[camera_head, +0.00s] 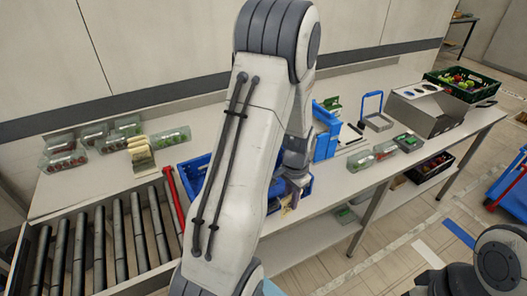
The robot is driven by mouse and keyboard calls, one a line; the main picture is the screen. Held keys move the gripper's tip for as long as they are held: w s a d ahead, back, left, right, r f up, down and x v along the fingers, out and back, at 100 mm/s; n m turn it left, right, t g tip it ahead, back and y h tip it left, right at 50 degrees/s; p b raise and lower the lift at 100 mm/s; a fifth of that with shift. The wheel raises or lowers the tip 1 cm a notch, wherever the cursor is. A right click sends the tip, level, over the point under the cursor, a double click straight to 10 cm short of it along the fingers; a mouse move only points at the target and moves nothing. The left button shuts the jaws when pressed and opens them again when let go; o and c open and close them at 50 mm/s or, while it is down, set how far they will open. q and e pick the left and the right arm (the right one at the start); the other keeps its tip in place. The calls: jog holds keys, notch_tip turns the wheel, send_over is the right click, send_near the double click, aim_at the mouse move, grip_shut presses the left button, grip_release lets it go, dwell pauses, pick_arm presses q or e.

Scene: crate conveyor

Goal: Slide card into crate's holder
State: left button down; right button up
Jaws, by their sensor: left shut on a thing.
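The blue crate (194,177) stands at the end of the roller conveyor, mostly hidden behind my left arm. Part of its blue wall also shows to the right of the arm. My left gripper (289,198) is at the crate's right front side, partly hidden by its own arm. It is shut on a small pale piece, which seems to be the card (287,205). The card's holder is hidden, so I cannot tell whether the card touches it. My right gripper is out of view; only part of my right arm shows at the bottom right.
The roller conveyor (97,240) with a red bar (174,198) is at the left. Several clear produce packs (63,161) lie on the white table. Blue stands (326,130), a grey box (428,108) and a dark produce crate (462,84) are at the right.

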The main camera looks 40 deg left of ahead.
pick_arm(q)
jog(key=s+a+r+m+p, duration=0.2)
jog(key=a+r+p, duration=0.2)
jog(key=a+r, duration=0.45)
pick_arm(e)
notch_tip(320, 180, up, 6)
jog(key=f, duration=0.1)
pick_arm(q)
jog(key=shift+s+d+f+b, duration=0.1)
jog(key=shift+d+f+b, duration=0.05)
jog(key=shift+f+b, duration=0.8)
jog(key=shift+s+d+f+b, duration=0.15)
jog(key=shift+f+b, duration=0.7)
jog(key=shift+b, duration=0.25)
jog(key=shift+s+d+f+b, duration=0.1)
jog(key=shift+d+f+b, duration=0.05)
jog(key=shift+f+b, duration=0.8)
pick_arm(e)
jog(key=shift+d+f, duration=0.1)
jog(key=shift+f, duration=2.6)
pick_arm(q)
jog(key=shift+f, duration=0.1)
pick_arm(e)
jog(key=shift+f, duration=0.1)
pick_arm(q)
jog(key=shift+f+b, duration=0.9)
jog(key=shift+f, duration=0.1)
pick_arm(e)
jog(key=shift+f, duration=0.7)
